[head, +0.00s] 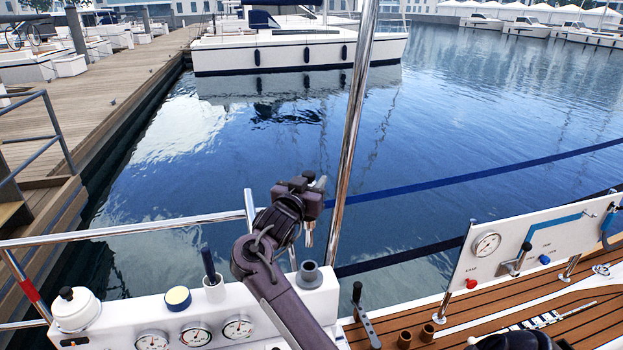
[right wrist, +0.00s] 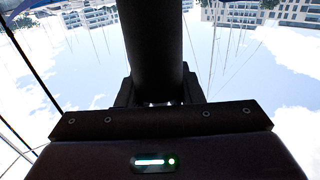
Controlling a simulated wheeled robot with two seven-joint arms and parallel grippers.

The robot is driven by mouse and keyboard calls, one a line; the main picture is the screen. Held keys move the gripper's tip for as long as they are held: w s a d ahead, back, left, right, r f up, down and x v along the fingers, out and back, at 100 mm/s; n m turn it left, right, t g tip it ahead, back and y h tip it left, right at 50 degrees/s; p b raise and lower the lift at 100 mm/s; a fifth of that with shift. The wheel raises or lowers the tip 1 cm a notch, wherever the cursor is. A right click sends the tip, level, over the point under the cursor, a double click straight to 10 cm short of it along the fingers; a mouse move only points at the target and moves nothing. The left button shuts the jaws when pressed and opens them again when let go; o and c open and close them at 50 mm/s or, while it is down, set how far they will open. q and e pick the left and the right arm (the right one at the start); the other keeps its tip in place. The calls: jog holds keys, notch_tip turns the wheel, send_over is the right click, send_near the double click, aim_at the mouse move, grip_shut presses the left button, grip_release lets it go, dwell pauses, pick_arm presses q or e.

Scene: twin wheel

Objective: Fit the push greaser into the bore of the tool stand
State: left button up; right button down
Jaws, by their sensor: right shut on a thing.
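The push greaser (head: 308,236) is in my right gripper (head: 300,195), which is shut on it. In the head view its metal lower end points down, slightly tilted, and the gripper hides its middle. In the right wrist view a dark, round body (right wrist: 150,45) stands between the fingers. The grey tool stand (head: 309,278) with a round bore stands on the white console, just below the greaser. The greaser's lower end is above the stand and looks apart from it. My left gripper is not in view.
A steel post (head: 350,130) rises close behind the gripper. A lever (head: 364,315) stands right of the stand.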

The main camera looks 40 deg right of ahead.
jog(key=b, duration=0.4)
send_over(307, 231)
jog(key=x, duration=0.3)
jog(key=shift+f, duration=3.2)
jog(key=shift+p, duration=0.35)
jog(key=shift+s+p, duration=0.1)
jog(key=shift+p, duration=0.45)
jog(key=shift+f+b, duration=1.9)
jog(key=shift+f, duration=1.2)
jog(key=c, duration=0.9)
grip_release()
jog(key=shift+a, duration=0.15)
